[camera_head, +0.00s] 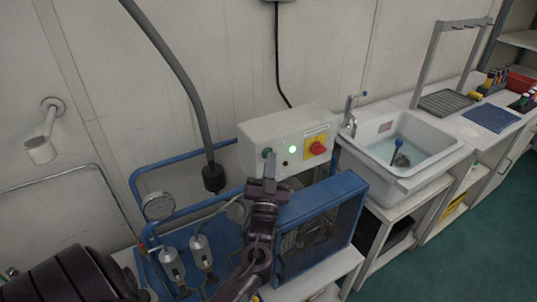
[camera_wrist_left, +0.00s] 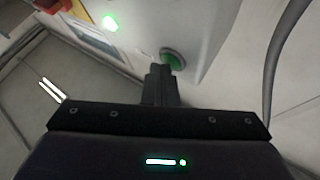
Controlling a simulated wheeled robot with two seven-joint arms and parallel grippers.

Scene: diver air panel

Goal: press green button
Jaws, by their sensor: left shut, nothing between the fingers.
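The green button (camera_head: 267,152) is on the left of the front face of a grey control box (camera_head: 290,124). In the left wrist view the button (camera_wrist_left: 174,61) shows as a round green cap in a dark ring. My left gripper (camera_head: 269,166) is shut and empty, its tips pointing up at the box just below and in front of the button. In the left wrist view the shut fingertips (camera_wrist_left: 160,72) overlap the button's lower left edge. I cannot tell whether they touch it. My right gripper is not in view.
A lit green lamp (camera_head: 292,149) and a red knob on a yellow plate (camera_head: 317,148) are right of the button. A blue frame (camera_head: 318,200) stands below the box. A dark hose (camera_head: 186,83) hangs to the left. A sink (camera_head: 404,142) is at right.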

